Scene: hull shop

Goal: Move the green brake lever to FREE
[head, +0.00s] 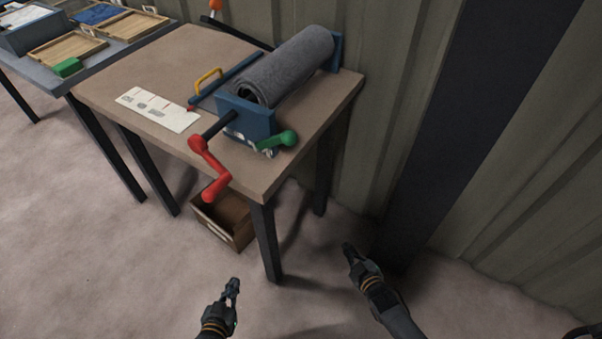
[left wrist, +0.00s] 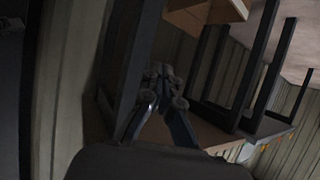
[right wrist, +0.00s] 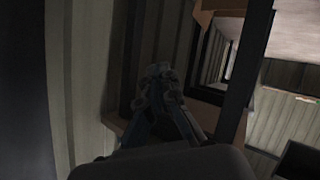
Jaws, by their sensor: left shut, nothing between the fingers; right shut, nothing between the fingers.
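The green brake lever (head: 278,140) is on the near end of the blue roller stand (head: 246,116) on the brown table. Its round knob points to the right, and a small white plate with lettering too small to read lies just below it. My left gripper (head: 234,284) is shut and empty, low over the floor in front of the table. My right gripper (head: 350,250) is shut and empty, to the right of the table's front leg. Both are well apart from the lever. The left wrist view shows my left fingers (left wrist: 166,84); the right wrist view shows my right fingers (right wrist: 158,82).
A red crank (head: 211,168) sticks out at the table's front edge, left of the lever. A grey roll (head: 290,64) lies in the stand. A white marked card (head: 158,110) lies on the table (head: 170,70). A cardboard box (head: 226,218) stands underneath. A dark pillar (head: 460,120) rises right.

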